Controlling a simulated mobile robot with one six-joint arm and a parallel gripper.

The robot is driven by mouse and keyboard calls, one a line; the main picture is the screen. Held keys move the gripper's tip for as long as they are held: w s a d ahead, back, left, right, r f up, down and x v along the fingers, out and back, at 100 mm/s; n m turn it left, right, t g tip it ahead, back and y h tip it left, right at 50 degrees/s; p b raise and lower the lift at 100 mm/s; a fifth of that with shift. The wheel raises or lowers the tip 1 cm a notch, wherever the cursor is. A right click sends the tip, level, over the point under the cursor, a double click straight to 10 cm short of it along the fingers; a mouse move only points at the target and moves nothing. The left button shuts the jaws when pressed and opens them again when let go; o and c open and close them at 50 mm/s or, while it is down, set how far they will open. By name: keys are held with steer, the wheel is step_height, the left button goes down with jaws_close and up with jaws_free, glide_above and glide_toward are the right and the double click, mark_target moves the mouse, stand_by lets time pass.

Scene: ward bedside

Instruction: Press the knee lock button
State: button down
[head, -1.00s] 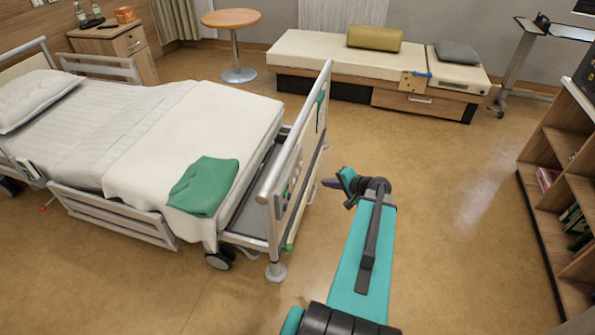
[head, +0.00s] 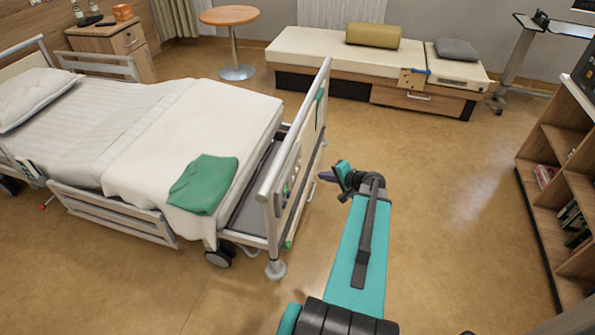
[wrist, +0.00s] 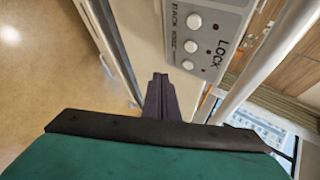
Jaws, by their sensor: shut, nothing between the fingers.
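A grey control panel (wrist: 208,35) marked LOCK is on the outer side of the bed's footboard; in the head view the panel (head: 288,178) is seen edge-on and small. In the wrist view it has a column of round white buttons beside small labels. The top label reads BACK. The button (wrist: 190,46) beside the second label, which looks like KNEE, is the middle of the three visible. My gripper (wrist: 160,78) is shut and empty, its dark purple fingertips just below and left of the lowest visible button. In the head view my gripper (head: 324,176) is right of the footboard, apparently apart from it.
The bed (head: 190,130) with a green cloth (head: 204,184) fills the left. A light footboard rail (wrist: 270,55) runs beside the panel. A bench (head: 335,50) stands at the back, and a shelf unit (head: 560,170) at the right. Floor between is clear.

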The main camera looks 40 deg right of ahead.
mark_target(296, 170)
steer(key=w+a, duration=0.3)
steer(key=w, duration=0.2)
steer(key=shift+w+a, duration=0.15)
steer(key=shift+a, duration=0.05)
steer(key=shift+w, duration=0.1)
stand_by(2.1)
steer(key=shift+w+a, duration=0.2)
steer(key=shift+w, duration=0.1)
steer(key=shift+w+a+b, duration=0.25)
steer(key=shift+w+b, duration=0.15)
stand_by(1.3)
steer(key=shift+s+d, duration=0.1)
steer(key=shift+s, duration=0.05)
steer(key=shift+s+d+b, duration=0.35)
steer(key=shift+s+b, duration=0.1)
steer(key=shift+s, duration=0.1)
steer(key=shift+s, duration=0.1)
stand_by(0.3)
